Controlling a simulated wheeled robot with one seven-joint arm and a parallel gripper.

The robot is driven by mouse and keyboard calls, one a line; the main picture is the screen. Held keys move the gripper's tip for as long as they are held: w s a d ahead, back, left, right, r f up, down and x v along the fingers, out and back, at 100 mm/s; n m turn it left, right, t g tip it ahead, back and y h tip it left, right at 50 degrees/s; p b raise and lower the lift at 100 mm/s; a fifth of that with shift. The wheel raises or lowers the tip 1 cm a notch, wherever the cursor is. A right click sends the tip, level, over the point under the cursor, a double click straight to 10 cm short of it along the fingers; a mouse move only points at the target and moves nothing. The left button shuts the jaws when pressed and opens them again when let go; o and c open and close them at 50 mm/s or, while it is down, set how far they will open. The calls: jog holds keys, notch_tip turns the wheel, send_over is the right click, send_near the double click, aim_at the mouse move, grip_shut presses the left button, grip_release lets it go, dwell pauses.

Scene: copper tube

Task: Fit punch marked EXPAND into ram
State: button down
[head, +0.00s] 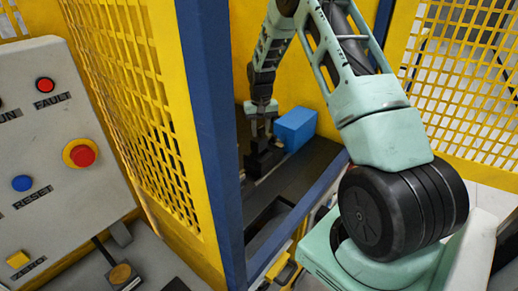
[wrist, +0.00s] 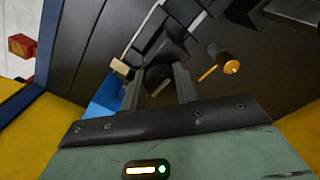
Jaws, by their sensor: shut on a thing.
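My gripper (head: 262,122) is inside the yellow-walled cell, low over a dark machine bed. In the wrist view its two fingers (wrist: 158,92) are closed around a small dark piece with a greyish end face (wrist: 159,87). This is probably the punch, but no EXPAND marking can be read. A dark block (head: 262,160) sits just below the fingers in the head view. In the wrist view dark machine parts (wrist: 168,50) lie just beyond the fingertips. I cannot tell which part is the ram, or whether the held piece touches it.
A blue block (head: 295,129) stands just right of my gripper. A brass-coloured cylinder with a thin rod (wrist: 230,67) is to the right in the wrist view. A blue post (head: 213,130) and yellow mesh (head: 140,110) bound the cell. A button panel (head: 60,150) stands left.

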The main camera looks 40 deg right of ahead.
aim_at(261, 137)
jog(key=shift+f+b, duration=1.4)
jog(key=shift+f, duration=1.45)
jog(key=shift+f, duration=0.1)
jog(key=c, duration=1.1)
grip_release()
jog(key=shift+f, duration=0.1)
jog(key=shift+o, duration=0.2)
notch_tip(261, 137, up, 12)
jog(key=b, duration=0.5)
jog(key=shift+r, duration=0.2)
jog(key=shift+s+f, duration=0.1)
jog(key=shift+s, duration=0.05)
